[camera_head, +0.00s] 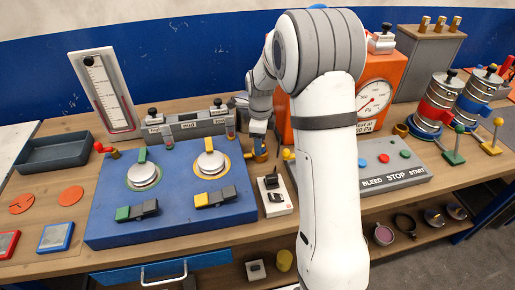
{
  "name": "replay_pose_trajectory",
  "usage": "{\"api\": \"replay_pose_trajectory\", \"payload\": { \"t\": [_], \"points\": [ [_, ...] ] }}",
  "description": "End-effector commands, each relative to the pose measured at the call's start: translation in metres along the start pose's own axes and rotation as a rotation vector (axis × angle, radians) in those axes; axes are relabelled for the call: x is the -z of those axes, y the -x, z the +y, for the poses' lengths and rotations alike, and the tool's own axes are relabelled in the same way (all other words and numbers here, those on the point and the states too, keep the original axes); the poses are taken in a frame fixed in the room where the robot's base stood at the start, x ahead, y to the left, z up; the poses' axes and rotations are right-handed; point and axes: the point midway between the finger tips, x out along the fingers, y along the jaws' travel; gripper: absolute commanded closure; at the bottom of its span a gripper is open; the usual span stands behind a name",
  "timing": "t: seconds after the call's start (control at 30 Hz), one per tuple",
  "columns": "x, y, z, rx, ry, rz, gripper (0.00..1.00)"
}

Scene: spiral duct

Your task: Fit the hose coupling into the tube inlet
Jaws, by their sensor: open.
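My gripper (258,138) points down behind the right rear corner of the blue panel (180,182). It is small in view and open. A brass fitting with a blue part (260,154) stands right below the fingers; it may be the hose coupling. I cannot tell whether the fingers touch or surround it. A grey block with gauges (194,124) stands along the panel's back edge, with short tube ends below it. I cannot tell which part is the tube inlet.
My arm hides part of the orange pressure gauge box (390,72). A small switch box (275,195) lies right of the panel. A grey console (390,172) with buttons stands to the right. A dark tray (54,152) and orange discs (70,195) lie at the left.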

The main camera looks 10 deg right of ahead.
Motion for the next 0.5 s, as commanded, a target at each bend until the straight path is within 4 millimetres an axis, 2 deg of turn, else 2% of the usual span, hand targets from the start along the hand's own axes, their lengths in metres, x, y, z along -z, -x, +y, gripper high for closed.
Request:
{"api": "replay_pose_trajectory", "payload": {
  "t": [0.1,0.33,0.5],
  "points": [
    [0.0003,-0.0075,-0.0001,0.001,0.0,0.0,0.43],
    [0.0006,-0.0084,-0.0003,0.001,0.0,-0.001,0.44],
    [0.0008,-0.0083,-0.0004,0.001,0.0,-0.001,0.58]
  ]
}}
